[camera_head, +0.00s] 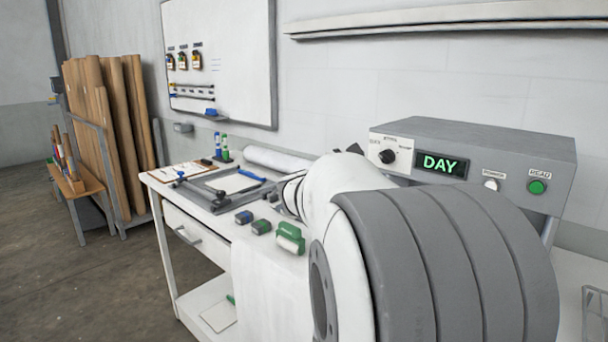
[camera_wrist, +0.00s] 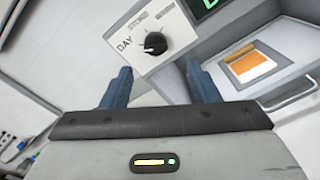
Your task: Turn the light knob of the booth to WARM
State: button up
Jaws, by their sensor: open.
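The booth (camera_head: 480,140) is a grey box with a white knob panel at the back right in the head view. Its black light knob (camera_head: 389,156) sits left of a display (camera_head: 441,166) lit green with DAY. In the wrist view the knob (camera_wrist: 155,43) is on the white panel, with DAY printed at its left and what looks like STORE above. No WARM mark is readable. My gripper (camera_wrist: 160,82) is open and empty, its two blue-grey fingers apart. The knob lies beyond the fingertips, roughly between them in the picture, apparently untouched. In the head view my arm hides most of the gripper.
A green button (camera_head: 537,187) and a white button (camera_head: 492,185) are on the booth's front. An orange-lit patch (camera_wrist: 252,66) shows inside the booth. The white table (camera_head: 205,235) holds a clipboard, a frame and small blocks. A whiteboard (camera_head: 222,55) hangs behind.

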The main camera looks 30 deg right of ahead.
aim_at(384, 158)
jog(key=x, duration=0.8)
jog(key=shift+w+d+r+p, duration=0.1)
jog(key=shift+w+r+p, duration=0.15)
jog(key=shift+p, duration=0.1)
jog(key=shift+c, duration=0.3)
jog(key=c, duration=0.9)
jog(key=shift+f, duration=0.1)
